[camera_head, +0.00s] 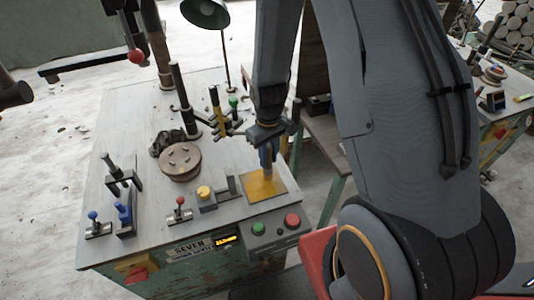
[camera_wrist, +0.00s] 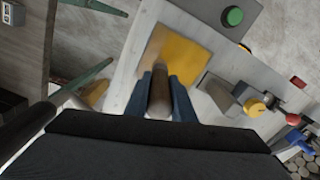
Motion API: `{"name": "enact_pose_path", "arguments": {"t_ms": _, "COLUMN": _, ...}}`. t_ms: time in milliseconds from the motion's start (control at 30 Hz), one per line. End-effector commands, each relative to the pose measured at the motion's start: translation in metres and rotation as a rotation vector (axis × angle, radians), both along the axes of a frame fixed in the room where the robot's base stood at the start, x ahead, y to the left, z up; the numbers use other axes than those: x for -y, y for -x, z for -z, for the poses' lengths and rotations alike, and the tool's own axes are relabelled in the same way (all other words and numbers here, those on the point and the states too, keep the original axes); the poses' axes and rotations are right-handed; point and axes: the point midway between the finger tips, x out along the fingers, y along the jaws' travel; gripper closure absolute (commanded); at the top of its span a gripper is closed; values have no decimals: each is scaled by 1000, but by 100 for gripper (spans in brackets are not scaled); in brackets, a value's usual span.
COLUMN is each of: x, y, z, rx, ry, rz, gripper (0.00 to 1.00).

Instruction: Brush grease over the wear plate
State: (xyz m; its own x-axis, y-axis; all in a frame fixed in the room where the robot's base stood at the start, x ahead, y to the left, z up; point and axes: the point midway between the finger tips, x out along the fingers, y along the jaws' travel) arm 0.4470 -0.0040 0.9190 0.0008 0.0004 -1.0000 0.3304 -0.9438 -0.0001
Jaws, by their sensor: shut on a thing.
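The wear plate is a square yellow plate (camera_head: 264,188) at the right front of the workbench. In the wrist view the plate (camera_wrist: 186,62) is bright yellow over most of its face, with a duller brownish strip along its left side. My gripper (camera_head: 267,152), with blue fingers, is above the plate and shut on a brush. In the wrist view the brush's brown wooden handle (camera_wrist: 159,92) stands between the fingers (camera_wrist: 160,105), pointing toward the plate. The bristles are hidden behind the handle and fingers, so I cannot tell whether they touch the plate.
The workbench (camera_head: 130,235) carries a round wooden disc (camera_head: 180,162), a yellow knob (camera_head: 204,192), a red-knobbed lever (camera_head: 180,205) and blue-handled tools at left. Green and red buttons (camera_head: 275,224) sit in front of the plate. Upright tools (camera_head: 216,110) stand close left of my gripper.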

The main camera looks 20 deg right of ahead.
Motion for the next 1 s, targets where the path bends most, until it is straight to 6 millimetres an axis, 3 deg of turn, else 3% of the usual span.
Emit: {"name": "enact_pose_path", "arguments": {"t_ms": 1000, "x": 1, "y": 67, "z": 0, "rx": 0, "ry": 0, "rz": 0, "gripper": 100}}
